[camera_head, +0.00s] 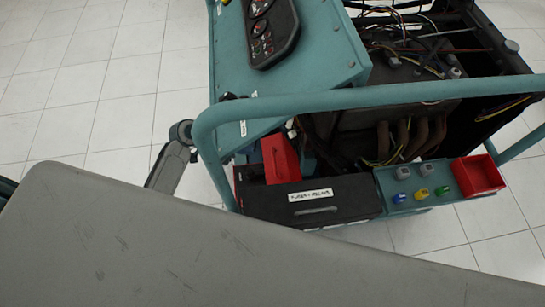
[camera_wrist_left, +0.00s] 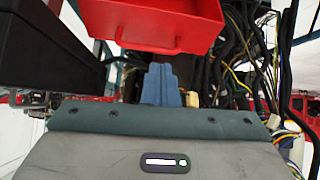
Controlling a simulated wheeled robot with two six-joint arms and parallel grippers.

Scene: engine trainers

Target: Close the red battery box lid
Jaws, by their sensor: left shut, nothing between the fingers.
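The red lid (camera_head: 280,158) stands raised and tilted at the left back of the black box with a white label (camera_head: 320,208) in the head view. A red edge shows at that box's left. In the wrist view a red part that looks like the lid (camera_wrist_left: 150,22) hangs close above my left fingers, and a black box side (camera_wrist_left: 45,50) is at the left. My left gripper (camera_wrist_left: 161,84) is shut and empty, its fingertips below the red part; I cannot tell whether they touch. In the head view its arm runs behind the teal rail and the fingers are mostly hidden.
A teal rail (camera_head: 370,98) crosses in front of the engine (camera_head: 400,110). Right of the black box are a small teal panel with coloured knobs (camera_head: 422,192) and a red open bin (camera_head: 479,175). Loose wires (camera_wrist_left: 255,60) hang to the right of my left fingers.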

